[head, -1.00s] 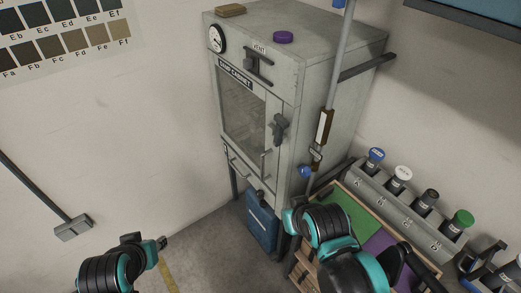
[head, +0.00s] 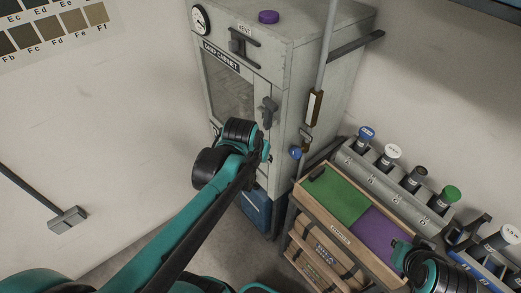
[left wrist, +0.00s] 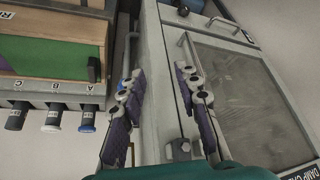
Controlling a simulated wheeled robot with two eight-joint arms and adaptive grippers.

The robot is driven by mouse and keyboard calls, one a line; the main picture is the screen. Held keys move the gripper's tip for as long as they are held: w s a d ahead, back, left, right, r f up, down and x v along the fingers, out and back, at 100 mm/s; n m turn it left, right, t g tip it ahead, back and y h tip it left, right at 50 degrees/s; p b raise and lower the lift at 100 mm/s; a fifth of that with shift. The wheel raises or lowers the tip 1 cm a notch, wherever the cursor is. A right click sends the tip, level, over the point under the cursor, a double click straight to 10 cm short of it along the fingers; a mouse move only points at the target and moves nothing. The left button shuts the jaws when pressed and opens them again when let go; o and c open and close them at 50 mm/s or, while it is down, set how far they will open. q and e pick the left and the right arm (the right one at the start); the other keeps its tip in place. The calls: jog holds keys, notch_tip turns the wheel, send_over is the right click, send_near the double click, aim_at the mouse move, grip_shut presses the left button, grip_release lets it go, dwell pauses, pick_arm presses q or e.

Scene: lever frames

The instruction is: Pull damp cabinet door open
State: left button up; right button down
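The grey damp cabinet (head: 290,70) stands against the wall, its windowed door (head: 228,88) appearing shut. A dark latch (head: 268,112) sits right of the window. My left gripper (head: 262,152) is at the lower right of the cabinet front, its fingers mostly hidden in the head view. In the left wrist view my left gripper (left wrist: 160,75) is open and empty, its fingers spread over the cabinet's front edge strip.
A wooden tray with a green mat (head: 335,195) and a purple mat (head: 382,232) stands right of the cabinet. Behind it a rack (head: 385,178) holds several capped bottles. A grey pole (head: 327,45) stands along the cabinet's right side. A blue container (head: 256,208) is beneath.

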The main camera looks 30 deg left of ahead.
pick_arm(q)
jog(key=shift+n+g, duration=0.5)
jog(key=shift+g, duration=0.1)
jog(key=w+a+f, duration=0.2)
jog(key=w+f, duration=0.1)
jog(key=f, duration=0.1)
jog(key=w+a+f+b, duration=0.1)
jog(key=w+a+f, duration=0.2)
jog(key=f, duration=0.1)
jog(key=w+a+f+b, duration=0.1)
jog(key=w+a+f, duration=0.2)
jog(key=w+f, duration=0.1)
jog(key=shift+f, duration=0.35)
grip_shut()
